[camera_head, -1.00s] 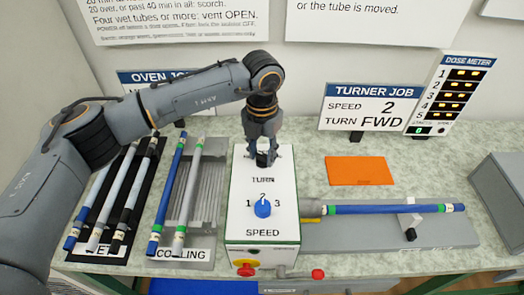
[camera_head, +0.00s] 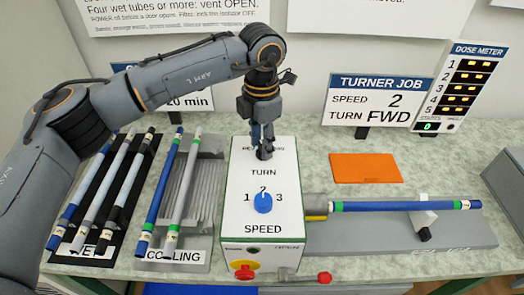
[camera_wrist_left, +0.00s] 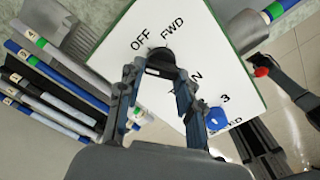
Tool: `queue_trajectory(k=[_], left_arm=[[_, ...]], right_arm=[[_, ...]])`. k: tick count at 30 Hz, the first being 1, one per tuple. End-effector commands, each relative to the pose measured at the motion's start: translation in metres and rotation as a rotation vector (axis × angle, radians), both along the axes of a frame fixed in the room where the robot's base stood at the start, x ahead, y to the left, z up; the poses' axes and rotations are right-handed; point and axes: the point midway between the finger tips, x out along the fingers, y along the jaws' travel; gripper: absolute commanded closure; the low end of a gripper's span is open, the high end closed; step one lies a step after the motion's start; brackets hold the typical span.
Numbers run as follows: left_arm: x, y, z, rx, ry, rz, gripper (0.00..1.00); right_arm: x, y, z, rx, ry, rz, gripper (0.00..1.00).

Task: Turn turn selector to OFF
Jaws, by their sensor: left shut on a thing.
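The control box (camera_head: 236,195) has a white top marked TURN and SPEED. My left gripper (camera_head: 264,153) points down at the turn selector on its far part. In the left wrist view, my left gripper (camera_wrist_left: 158,85) has its fingers around the black turn selector (camera_wrist_left: 160,60) and is shut on it. OFF and FWD are printed beside the selector. The fingers hide part of the knob, and I cannot tell exactly which mark it points to. The blue speed knob (camera_head: 262,203) points to 2.
A blue tube (camera_head: 400,206) lies on the turner to the right, near an orange mat (camera_head: 365,168). Tubes lie on the racks at left. A red and yellow switch (camera_head: 243,269) is on the box front. The turner job sign (camera_head: 375,101) reads 2, FWD.

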Motion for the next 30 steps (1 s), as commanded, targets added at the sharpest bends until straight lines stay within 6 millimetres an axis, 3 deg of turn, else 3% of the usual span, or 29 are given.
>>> queue_trajectory(k=[3, 15, 30], left_arm=[[0.001, 0.000, -0.004, 0.000, -0.004, -0.107, 0.96], [0.003, 0.001, -0.001, 0.000, -0.001, -0.403, 0.96], [0.003, 0.000, 0.000, 0.000, -0.001, -0.525, 0.96]], right_arm=[[0.000, 0.000, -0.016, 0.000, -0.001, 0.000, 1.00], [0.001, 0.000, -0.035, 0.000, -0.001, 0.000, 1.00], [0.001, -0.003, -0.040, -0.003, -0.001, 0.000, 1.00]])
